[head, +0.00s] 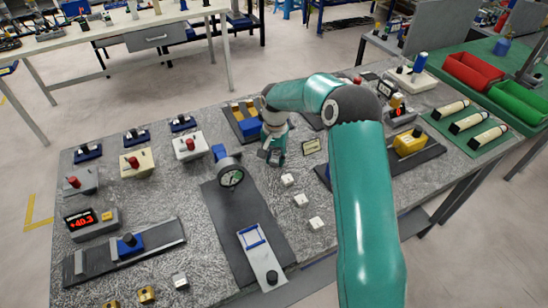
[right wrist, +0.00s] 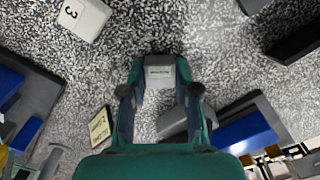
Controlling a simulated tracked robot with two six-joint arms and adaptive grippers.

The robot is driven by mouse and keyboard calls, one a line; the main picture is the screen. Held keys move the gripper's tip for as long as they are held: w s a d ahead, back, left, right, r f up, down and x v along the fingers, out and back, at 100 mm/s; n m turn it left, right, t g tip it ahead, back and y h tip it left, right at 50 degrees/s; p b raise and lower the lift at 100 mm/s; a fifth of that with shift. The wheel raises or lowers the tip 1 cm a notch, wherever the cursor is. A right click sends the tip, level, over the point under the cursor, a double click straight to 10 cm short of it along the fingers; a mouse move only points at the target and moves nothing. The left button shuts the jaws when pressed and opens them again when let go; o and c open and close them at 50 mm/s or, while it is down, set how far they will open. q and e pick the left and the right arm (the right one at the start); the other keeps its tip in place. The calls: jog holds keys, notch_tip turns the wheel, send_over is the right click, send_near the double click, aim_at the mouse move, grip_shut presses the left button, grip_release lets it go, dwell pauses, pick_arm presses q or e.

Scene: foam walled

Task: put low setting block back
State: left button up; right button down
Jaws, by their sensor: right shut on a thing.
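My right gripper (head: 272,156) reaches down over the middle of the speckled table. In the right wrist view its fingers (right wrist: 160,92) are shut on a small grey block with a pale label (right wrist: 160,73), which I take as the low setting block. The label's text is too small to read. In the head view the held block is small and mostly hidden by the gripper. Whether it touches the table is unclear. My left gripper is not in view.
White blocks (head: 300,200) stand right of the dark mat with the dial gauge (head: 231,176). A small sign (head: 311,146) is right of the gripper. A dark tray with blue and yellow parts (head: 248,127) is behind it. Speckled table shows bare around the white blocks.

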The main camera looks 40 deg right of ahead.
aim_at(275, 159)
jog(key=shift+f, duration=0.15)
jog(key=c, duration=0.8)
grip_release()
jog(key=shift+c, duration=0.2)
jog(key=shift+r, duration=0.2)
notch_tip(275, 159, up, 12)
jog(key=b, duration=0.1)
